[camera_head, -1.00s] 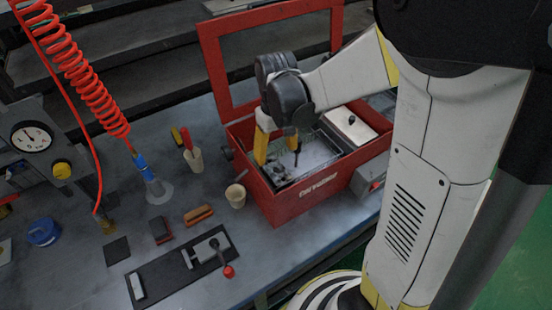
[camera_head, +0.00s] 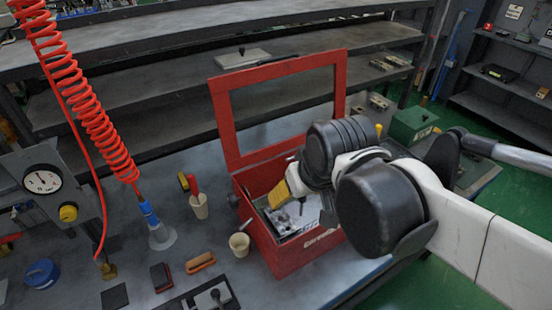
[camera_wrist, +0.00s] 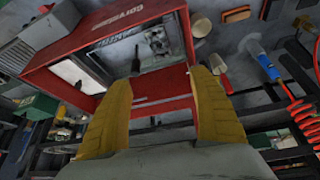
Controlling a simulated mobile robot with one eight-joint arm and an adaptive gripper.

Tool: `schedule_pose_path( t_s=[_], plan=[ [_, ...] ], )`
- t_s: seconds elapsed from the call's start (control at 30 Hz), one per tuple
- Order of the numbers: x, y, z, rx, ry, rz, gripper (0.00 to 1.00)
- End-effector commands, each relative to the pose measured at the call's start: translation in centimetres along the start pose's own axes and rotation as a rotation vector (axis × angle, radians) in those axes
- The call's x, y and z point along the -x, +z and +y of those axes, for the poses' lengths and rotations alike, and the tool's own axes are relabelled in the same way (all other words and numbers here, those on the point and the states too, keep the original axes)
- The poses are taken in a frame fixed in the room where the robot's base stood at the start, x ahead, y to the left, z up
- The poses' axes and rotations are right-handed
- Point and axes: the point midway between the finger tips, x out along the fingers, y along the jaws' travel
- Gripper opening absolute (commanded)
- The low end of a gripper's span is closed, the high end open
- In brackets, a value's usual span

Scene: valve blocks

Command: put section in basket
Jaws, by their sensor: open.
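My gripper (camera_wrist: 160,78) is open in the wrist view, its two yellow fingers apart with nothing between them. In the head view my gripper (camera_head: 287,190) is over the red washer box (camera_head: 292,262), partly hidden behind my own arm. The box lid stands open. Inside the box is a metal basket (camera_wrist: 118,50), partly hidden in the head view. A grey metal block (camera_wrist: 157,38), perhaps the section, shows at the basket in the wrist view. A dark upright piece (camera_wrist: 136,62) is near it. I cannot tell for certain which piece is the section.
A cup (camera_head: 239,244) and a holder with a red-handled tool (camera_head: 198,205) stand left of the box. An orange coiled hose (camera_head: 90,110) hangs at the left. Shelves (camera_head: 180,105) are behind the bench, and a green box (camera_head: 412,124) is at the right.

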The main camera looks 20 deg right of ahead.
Motion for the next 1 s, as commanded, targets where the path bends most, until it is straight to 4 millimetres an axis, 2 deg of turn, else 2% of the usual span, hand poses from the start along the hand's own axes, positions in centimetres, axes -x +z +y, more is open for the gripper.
schedule_pose_path(
  t_s=[0.1,0.3,1.0],
  plan=[
    [1.1,1.3,-0.1,-0.024,0.002,0.074,0.71],
    [1.8,2.1,-0.1,-0.043,0.003,0.137,0.71],
    [1.9,2.1,-0.1,-0.045,0.003,0.141,0.71]
  ],
)
